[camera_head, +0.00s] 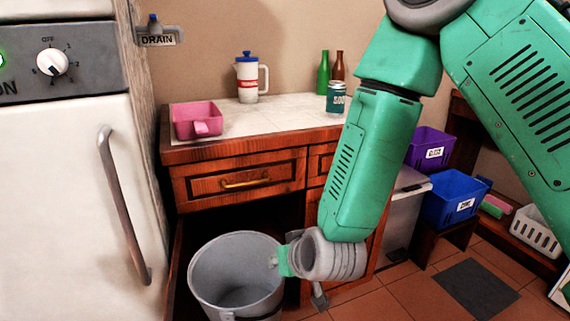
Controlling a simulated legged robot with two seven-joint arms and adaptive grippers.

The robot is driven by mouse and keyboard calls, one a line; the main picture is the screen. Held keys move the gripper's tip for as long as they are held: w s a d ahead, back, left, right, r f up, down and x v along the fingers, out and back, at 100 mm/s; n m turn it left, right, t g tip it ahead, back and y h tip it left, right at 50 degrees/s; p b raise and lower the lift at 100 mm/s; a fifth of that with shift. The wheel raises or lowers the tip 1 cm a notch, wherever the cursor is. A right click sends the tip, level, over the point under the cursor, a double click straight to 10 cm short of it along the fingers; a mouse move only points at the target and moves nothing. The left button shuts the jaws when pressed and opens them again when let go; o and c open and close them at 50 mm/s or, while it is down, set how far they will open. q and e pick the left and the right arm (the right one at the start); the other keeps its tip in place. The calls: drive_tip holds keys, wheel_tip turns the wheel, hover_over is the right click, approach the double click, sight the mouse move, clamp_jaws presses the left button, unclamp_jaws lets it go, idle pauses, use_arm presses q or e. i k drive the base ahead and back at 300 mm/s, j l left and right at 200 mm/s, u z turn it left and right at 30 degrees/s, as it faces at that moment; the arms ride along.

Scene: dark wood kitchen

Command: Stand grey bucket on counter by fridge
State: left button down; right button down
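The grey bucket (237,272) is upright at the bottom, in front of the counter's dark opening; its base is partly cut off by the frame edge, so what it rests on is hidden. My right arm comes down from the upper right. Its gripper (281,261) is at the bucket's right side, just below the rim, and appears to touch it. The fingertips are too small and hidden to show a grip. My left gripper is not in view. The counter (285,120) has a pale top and wooden drawers. Left of it stands a white appliance (62,190) with a dial and curved handle, possibly the fridge.
On the counter are a pink container (197,121), a white jug (247,79), a soda can (337,98), and green (323,74) and brown (338,66) bottles. The counter's front middle is clear. Purple (428,150) and blue (455,203) bins stand right.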

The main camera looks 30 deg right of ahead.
sight(268, 119)
drive_tip(key=l, duration=0.7)
drive_tip(key=i+l+z, duration=0.1)
drive_tip(key=l, duration=0.6)
drive_tip(key=i+l+z, duration=0.1)
drive_tip(key=l, duration=0.6)
